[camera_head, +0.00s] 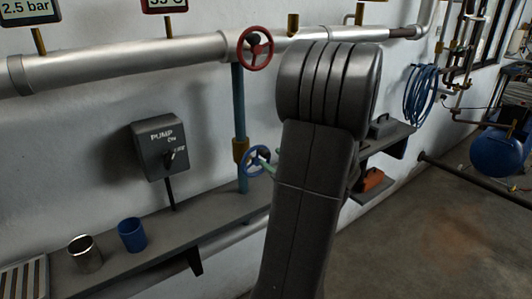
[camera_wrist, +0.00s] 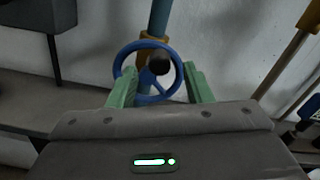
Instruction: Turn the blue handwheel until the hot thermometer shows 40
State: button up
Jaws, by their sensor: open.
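The blue handwheel (camera_head: 248,157) sits on a vertical teal pipe with a brass fitting, its right part hidden by my arm in the head view. In the wrist view the blue handwheel (camera_wrist: 146,79) faces me, with a dark round knob in front of its upper right part. My gripper (camera_wrist: 162,80) is open, its green fingers one on each side of the wheel. I cannot tell whether they touch the rim. In the head view one green fingertip of my gripper (camera_head: 268,170) shows beside the wheel. A red-framed display (camera_head: 165,4) in °C is cut by the top edge; its digits are not surely readable.
A red handwheel (camera_head: 255,48) is above on the silver pipe (camera_head: 130,62). A pump switch box (camera_head: 158,150) hangs at left. A metal cup (camera_head: 84,254) and a blue cup (camera_head: 132,235) stand on the shelf (camera_head: 215,213). A gauge (camera_head: 28,10) reads 2.5 bar.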

aim_at(268, 156)
jog(key=shift+x, duration=2.2)
jog(key=shift+c, duration=0.3)
